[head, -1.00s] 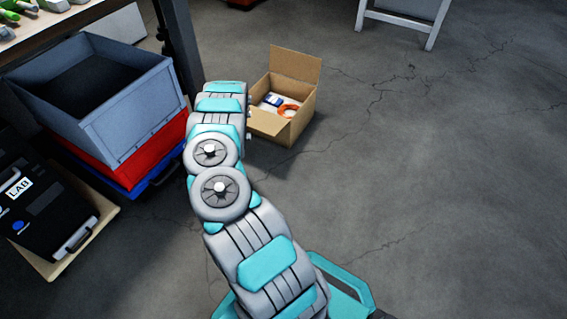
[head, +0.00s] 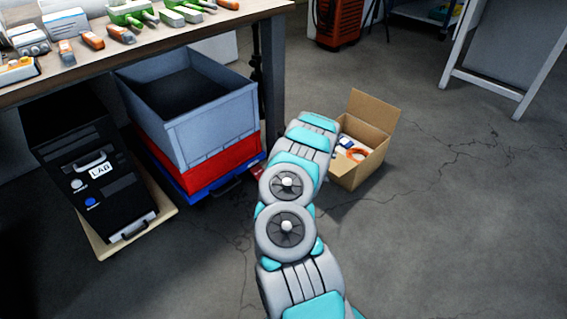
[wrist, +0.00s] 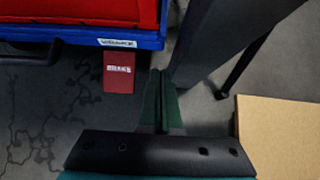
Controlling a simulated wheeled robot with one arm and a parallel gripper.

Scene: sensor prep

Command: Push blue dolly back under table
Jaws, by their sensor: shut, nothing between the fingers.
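The blue dolly (head: 215,184) stands on the floor by the table (head: 150,62), with a red crate (head: 205,168) and a grey crate (head: 215,135) stacked on it. In the wrist view its blue edge (wrist: 80,34) carries a white label too blurred to read. A red brake pedal (wrist: 119,72) sticks out below that edge. A dark handle is at the left. My gripper (wrist: 160,75) is shut and empty, right of the pedal and apart from it in the picture. In the head view my arm hides the gripper.
A black LAB case (head: 110,190) on a wooden board stands left of the dolly. The table leg (head: 272,75) rises close to its right. An open cardboard box (head: 362,150) sits right of my arm.

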